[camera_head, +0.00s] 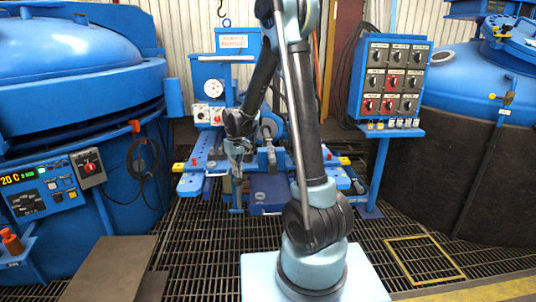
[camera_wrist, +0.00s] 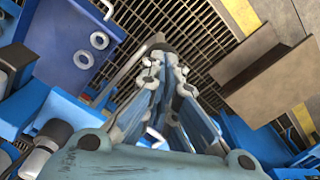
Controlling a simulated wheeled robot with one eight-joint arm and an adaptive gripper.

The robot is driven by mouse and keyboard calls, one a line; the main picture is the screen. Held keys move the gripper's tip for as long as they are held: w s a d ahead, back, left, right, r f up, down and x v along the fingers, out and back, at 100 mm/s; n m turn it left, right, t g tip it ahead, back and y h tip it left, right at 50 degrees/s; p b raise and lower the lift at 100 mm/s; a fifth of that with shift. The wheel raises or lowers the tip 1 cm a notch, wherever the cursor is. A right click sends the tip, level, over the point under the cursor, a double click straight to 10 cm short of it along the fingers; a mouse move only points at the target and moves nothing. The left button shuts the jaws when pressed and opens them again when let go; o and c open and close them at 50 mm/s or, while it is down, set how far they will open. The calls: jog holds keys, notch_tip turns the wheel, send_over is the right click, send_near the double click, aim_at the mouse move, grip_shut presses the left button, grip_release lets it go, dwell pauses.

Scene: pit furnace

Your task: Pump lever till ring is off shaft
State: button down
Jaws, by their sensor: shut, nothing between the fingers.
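My gripper (camera_head: 237,172) is in front of the blue bench (camera_head: 205,165), left of my arm's column. In the wrist view my gripper (camera_wrist: 162,65) has its fingers together, with nothing visible between them. A pale grey bar (camera_wrist: 128,68), possibly the lever, slants up to a dark end just beyond the fingertips. I cannot tell whether they touch. A blue box (camera_head: 270,190) sits low at the bench; a blue block with two pale round fittings (camera_wrist: 80,45) shows at the upper left of the wrist view. A grey round part (camera_head: 268,128) may be the ring or shaft; my arm partly hides it.
A control panel (camera_head: 392,80) on a post stands right of the bench. Large blue vessels stand at left (camera_head: 70,60) and right (camera_head: 470,80). A brown plate (camera_head: 108,268) lies at front left. Open floor grating (camera_head: 205,255) lies before the bench.

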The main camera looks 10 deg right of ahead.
aim_at(238, 194)
jog(key=s+f, duration=0.1)
jog(key=f, duration=0.6)
jog(key=s+f, duration=0.1)
jog(key=f, duration=0.3)
jog(key=shift+s, duration=0.35)
jog(key=w+r, duration=0.1)
jog(key=r, duration=0.6)
jog(key=w+r, duration=0.1)
jog(key=r, duration=0.3)
jog(key=shift+w, duration=0.35)
jog(key=shift+r, duration=0.1)
